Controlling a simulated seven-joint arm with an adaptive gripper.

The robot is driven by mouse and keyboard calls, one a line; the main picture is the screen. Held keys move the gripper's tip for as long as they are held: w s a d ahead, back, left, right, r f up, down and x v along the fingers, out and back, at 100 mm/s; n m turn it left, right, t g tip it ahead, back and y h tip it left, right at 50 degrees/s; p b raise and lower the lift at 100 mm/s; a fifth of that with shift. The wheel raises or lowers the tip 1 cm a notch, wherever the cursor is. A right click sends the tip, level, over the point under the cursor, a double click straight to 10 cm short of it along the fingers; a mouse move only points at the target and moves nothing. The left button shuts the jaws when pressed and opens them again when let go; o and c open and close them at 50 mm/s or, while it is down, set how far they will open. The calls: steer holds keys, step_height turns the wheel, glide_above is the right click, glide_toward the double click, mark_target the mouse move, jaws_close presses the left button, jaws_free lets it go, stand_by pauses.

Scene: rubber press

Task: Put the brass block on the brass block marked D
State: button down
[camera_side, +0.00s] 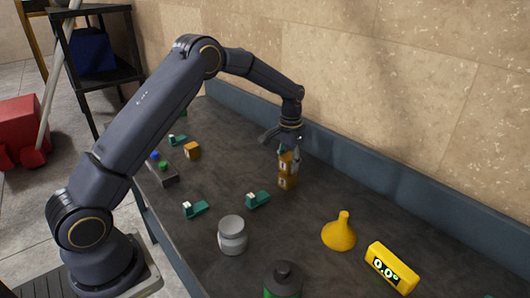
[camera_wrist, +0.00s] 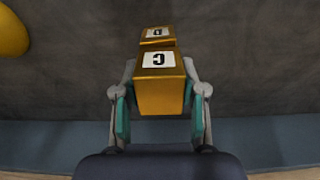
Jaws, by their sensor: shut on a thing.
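My gripper (camera_side: 289,150) is shut on a brass block marked C (camera_side: 287,161). In the wrist view the held block (camera_wrist: 160,92) sits between the teal finger pads (camera_wrist: 160,112), its label facing the camera. The brass block marked D (camera_wrist: 157,43) shows just beyond it, partly hidden by the held block. In the side view this lower block (camera_side: 287,183) stands on the bench directly under the held one. The two look lined up in the side view and touching or nearly so; I cannot tell if a small gap is left.
Another brass block (camera_side: 192,150) stands left on the dark bench (camera_side: 320,205), near a button box (camera_side: 163,175).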

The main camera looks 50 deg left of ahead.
mark_target(288, 156)
steer(key=shift+f, duration=0.4)
steer(key=shift+f, duration=0.15)
steer(key=c, duration=0.7)
jaws_free()
steer(key=shift+o, duration=0.2)
step_height(288, 156, up, 12)
steer(key=shift+s+r, duration=0.1)
steer(key=shift+r, duration=0.15)
steer(key=s+d+r+t, duration=0.2)
steer(key=s+r, duration=0.4)
steer(key=s, duration=0.4)
steer(key=s+d+r+t, duration=0.25)
steer(key=s+r, duration=0.35)
steer(key=s, duration=0.3)
steer(key=s+d+f+t, duration=0.1)
steer(key=s+f, duration=0.2)
steer(key=s, duration=0.9)
steer(key=shift+s+d+f, duration=0.25)
steer(key=shift+s+f, duration=0.1)
steer(key=shift+s, duration=0.05)
